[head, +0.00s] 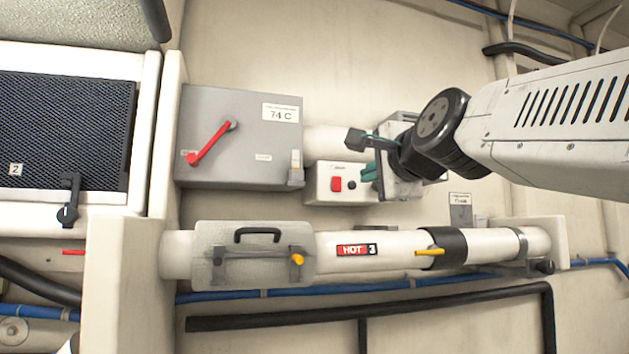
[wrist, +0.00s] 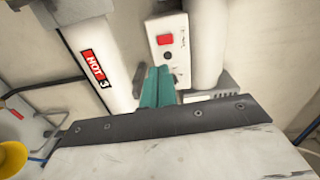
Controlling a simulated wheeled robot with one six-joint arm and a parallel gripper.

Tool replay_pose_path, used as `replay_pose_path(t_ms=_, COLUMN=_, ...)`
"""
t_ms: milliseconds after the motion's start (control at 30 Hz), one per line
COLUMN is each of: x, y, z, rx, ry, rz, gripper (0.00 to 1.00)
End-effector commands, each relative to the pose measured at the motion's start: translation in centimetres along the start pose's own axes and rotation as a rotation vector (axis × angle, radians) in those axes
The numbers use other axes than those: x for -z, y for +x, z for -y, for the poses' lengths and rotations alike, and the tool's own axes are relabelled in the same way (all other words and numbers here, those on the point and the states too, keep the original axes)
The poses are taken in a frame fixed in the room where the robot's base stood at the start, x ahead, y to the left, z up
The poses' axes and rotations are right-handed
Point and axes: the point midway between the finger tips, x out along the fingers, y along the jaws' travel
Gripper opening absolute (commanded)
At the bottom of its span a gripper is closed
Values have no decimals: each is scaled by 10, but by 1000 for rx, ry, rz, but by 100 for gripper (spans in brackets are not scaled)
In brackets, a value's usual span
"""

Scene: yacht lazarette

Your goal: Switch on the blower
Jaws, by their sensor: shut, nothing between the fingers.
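A small white switch box (head: 320,190) is on the wall, right of and below the grey box. It carries a red rocker switch (head: 337,184) and a round black button (head: 351,185). Its label is too small to read, so I cannot tell that it names the blower. In the wrist view the red rocker (wrist: 165,39) and black button (wrist: 168,55) lie just beyond the fingers. My gripper (head: 367,172) has teal fingers, shut and empty, beside the right end of the box. In the wrist view the fingers (wrist: 157,76) point at the button; contact cannot be told.
A grey box (head: 240,110) with a red lever (head: 209,143) is at upper left. Below runs a white pipe marked HOT 3 (head: 390,243), with a clamped cover (head: 230,270) and yellow tap handle (head: 430,252). A dark grille (head: 60,130) is at far left.

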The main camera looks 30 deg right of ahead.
Motion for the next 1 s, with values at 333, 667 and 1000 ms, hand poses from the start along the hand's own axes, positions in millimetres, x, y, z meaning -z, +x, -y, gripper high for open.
replay_pose_path(t_ms=333, x=3, y=44, z=15, rx=36, ry=46, rz=-10, gripper=0)
replay_pose_path(t_ms=667, x=3, y=111, z=17, rx=36, ry=44, rz=-10, gripper=0)
replay_pose_path(t_ms=1000, x=4, y=138, z=19, rx=38, ry=42, rz=-10, gripper=0)
